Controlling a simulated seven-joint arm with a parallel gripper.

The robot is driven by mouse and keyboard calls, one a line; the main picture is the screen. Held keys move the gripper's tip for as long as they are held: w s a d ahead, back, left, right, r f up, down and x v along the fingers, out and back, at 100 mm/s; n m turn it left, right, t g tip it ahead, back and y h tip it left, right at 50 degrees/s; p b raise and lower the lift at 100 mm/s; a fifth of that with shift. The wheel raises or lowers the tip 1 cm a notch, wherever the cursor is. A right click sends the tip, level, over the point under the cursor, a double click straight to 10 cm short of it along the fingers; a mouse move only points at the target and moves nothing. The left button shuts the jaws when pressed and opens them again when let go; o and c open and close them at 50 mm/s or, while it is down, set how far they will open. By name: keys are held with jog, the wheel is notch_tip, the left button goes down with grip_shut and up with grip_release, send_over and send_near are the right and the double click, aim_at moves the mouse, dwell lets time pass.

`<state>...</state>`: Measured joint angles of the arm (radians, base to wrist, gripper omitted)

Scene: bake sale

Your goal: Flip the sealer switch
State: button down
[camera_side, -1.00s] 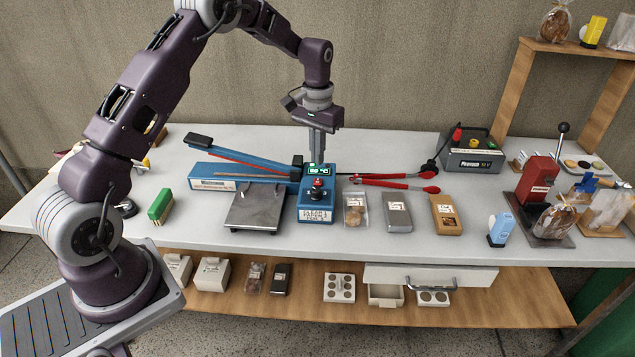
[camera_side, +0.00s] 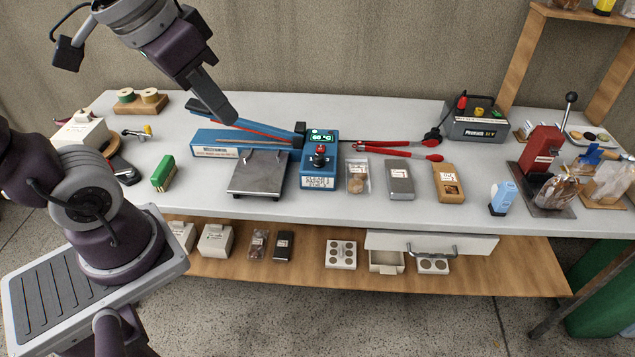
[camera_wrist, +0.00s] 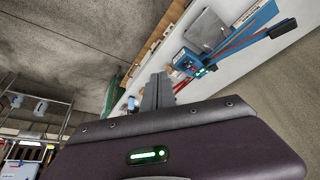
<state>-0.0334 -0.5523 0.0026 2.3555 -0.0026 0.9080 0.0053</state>
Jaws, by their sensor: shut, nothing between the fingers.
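The sealer (camera_side: 222,143) is a long blue bar machine on the table, with a hinged blue arm and a grey plate in front. Its blue control box (camera_side: 319,182) has a lit green display (camera_side: 321,136) and a red-topped switch (camera_side: 319,149) on a dark mount. I cannot tell the switch's position. My gripper (camera_side: 226,112) is shut and empty, well left of the switch, in front of the sealer arm's left end in the side view. In the wrist view my gripper (camera_wrist: 157,82) points toward the table, apart from the sealer; the black arm handle (camera_wrist: 284,28) shows there.
Red-handled tongs (camera_side: 395,149) lie right of the control box. Packets, including a brown one (camera_side: 448,184), lie in front of them. A green brush (camera_side: 163,173) is at left, and a black-and-grey power unit (camera_side: 475,124) stands at back right.

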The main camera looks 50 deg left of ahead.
jog(key=s+f, duration=0.2)
jog(key=s, duration=0.2)
jog(key=w+a+r+n+g, duration=0.1)
jog(key=w+r+n, duration=0.1)
jog(key=w+r, duration=0.5)
jog(key=n+g+h, duration=0.2)
jog(key=n+g, duration=0.3)
jog(key=n, duration=0.2)
send_over(316, 150)
jog(key=w+a, duration=0.2)
notch_tip(316, 150, down, 18)
jog(key=shift+f, duration=0.1)
jog(key=f, duration=0.4)
jog(key=s+d+f, duration=0.1)
jog(key=f, duration=0.9)
jog(key=shift+s+d, duration=0.3)
jog(key=shift+d, duration=0.05)
jog(key=shift+r, duration=0.1)
